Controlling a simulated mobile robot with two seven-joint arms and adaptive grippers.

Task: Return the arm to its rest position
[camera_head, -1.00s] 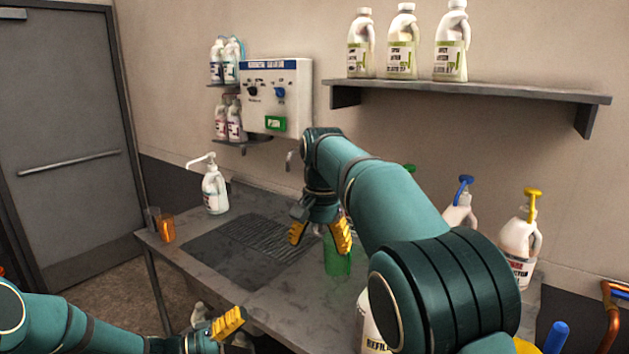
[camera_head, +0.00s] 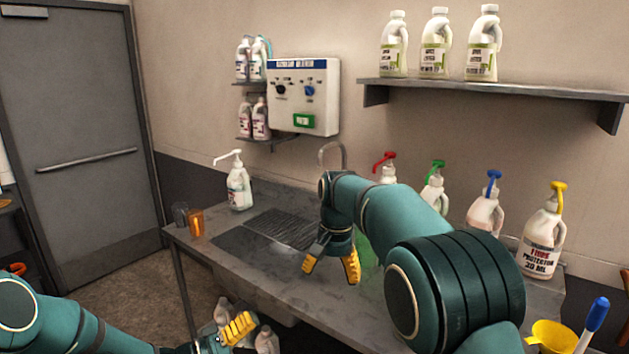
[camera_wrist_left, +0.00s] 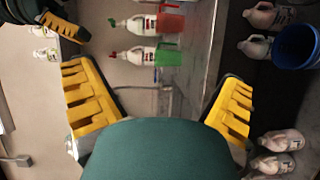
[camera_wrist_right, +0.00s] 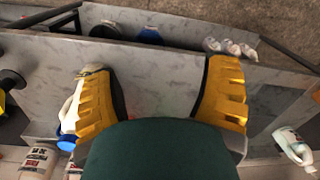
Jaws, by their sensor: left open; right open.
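My right gripper (camera_head: 332,266) is open and empty, pointing down above the grey counter (camera_head: 215,250) near its front edge. In the right wrist view its two yellow fingers (camera_wrist_right: 160,95) stand wide apart with only counter between them. My left gripper (camera_head: 222,335) is low at the bottom of the head view, by the counter's front edge. In the left wrist view its fingers (camera_wrist_left: 160,105) are wide apart with nothing between them. A green container (camera_head: 366,258) stands on the counter behind my right gripper, partly hidden by my arm.
Pump bottles with red, green, blue and yellow (camera_head: 543,235) tops line the counter's back. A white pump bottle (camera_head: 239,188) and an orange cup (camera_head: 196,223) stand at its left end. A yellow funnel (camera_head: 553,336) is at lower right. A blue bucket (camera_wrist_left: 296,47) is below.

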